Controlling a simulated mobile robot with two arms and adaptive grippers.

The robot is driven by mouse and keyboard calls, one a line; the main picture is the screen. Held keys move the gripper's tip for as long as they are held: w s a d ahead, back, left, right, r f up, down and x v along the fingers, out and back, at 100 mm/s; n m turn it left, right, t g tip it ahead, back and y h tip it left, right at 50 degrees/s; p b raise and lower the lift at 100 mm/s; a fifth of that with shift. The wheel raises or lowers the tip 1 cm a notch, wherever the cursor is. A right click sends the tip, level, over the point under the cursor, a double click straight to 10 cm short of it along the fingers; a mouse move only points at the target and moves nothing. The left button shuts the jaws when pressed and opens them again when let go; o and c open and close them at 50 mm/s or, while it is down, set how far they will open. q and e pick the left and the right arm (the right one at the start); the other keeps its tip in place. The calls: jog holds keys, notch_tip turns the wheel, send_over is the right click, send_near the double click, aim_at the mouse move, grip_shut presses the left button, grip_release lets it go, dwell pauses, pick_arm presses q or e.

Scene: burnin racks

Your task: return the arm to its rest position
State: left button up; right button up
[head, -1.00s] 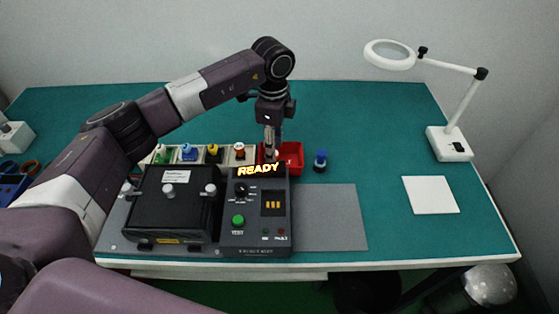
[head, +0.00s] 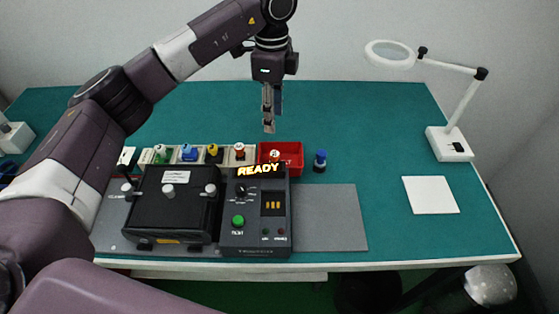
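My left gripper (head: 269,124) hangs pointing down above the red bin (head: 292,149), clear of it. Its fingers look close together in this side-on view, so I cannot tell whether they are open or shut, and nothing shows between them. My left arm comes in from the left and arches over the table. A part with a red and white top (head: 274,156) sits in the red bin. My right gripper is not in view.
Coloured parts stand in a row behind. A blue part (head: 320,160) stands right of the bin. A magnifier lamp (head: 455,130) and white pad (head: 431,195) are right.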

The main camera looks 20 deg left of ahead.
pick_arm(q)
jog(key=shift+r, duration=0.3)
